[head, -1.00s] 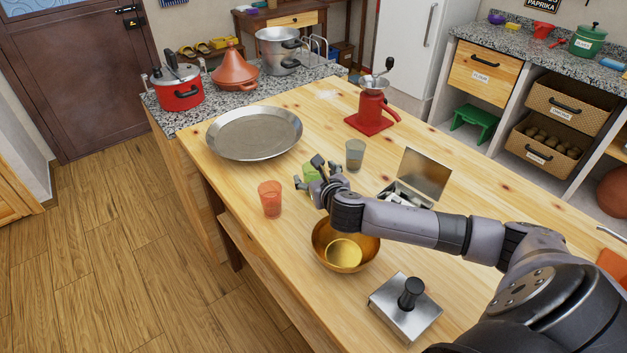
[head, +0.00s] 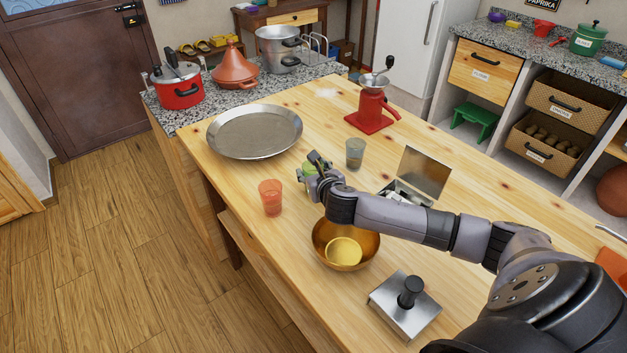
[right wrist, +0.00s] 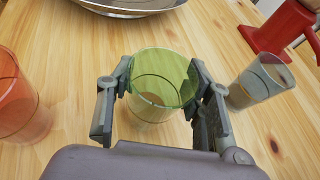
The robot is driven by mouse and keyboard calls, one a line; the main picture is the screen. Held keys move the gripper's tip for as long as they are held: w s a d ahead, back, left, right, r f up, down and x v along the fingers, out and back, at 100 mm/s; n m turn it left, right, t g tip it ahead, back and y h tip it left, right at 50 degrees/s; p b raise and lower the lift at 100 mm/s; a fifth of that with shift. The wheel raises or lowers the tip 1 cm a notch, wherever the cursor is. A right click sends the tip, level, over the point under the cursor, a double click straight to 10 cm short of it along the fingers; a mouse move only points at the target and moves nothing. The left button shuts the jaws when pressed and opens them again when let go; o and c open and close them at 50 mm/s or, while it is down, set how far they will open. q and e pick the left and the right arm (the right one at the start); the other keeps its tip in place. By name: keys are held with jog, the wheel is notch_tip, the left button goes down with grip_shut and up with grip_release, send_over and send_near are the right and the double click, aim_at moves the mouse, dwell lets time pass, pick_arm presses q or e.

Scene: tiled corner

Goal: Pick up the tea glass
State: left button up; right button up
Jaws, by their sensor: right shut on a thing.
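A green tea glass (right wrist: 160,82) stands in the middle of the right wrist view, between the two fingers of my right gripper (right wrist: 162,100). In the head view the green glass (head: 309,168) is mostly hidden behind my right gripper (head: 312,172), which is shut on it. The glass looks upright and at table height; I cannot tell whether it touches the table. An orange glass (head: 271,197) stands to its left and a grey-blue clear glass (head: 355,153) to its right. My left gripper is not in view.
A brass bowl (head: 326,232) stands in front of the gripper. An open metal box (head: 425,172) is to the right, a metal press (head: 390,310) nearer. A large round tray (head: 254,133) and a red grinder (head: 369,110) stand farther back. Table between tray and grinder is clear.

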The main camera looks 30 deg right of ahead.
jog(key=c, duration=0.4)
jog(key=shift+c, duration=0.3)
jog(key=shift+r, duration=0.15)
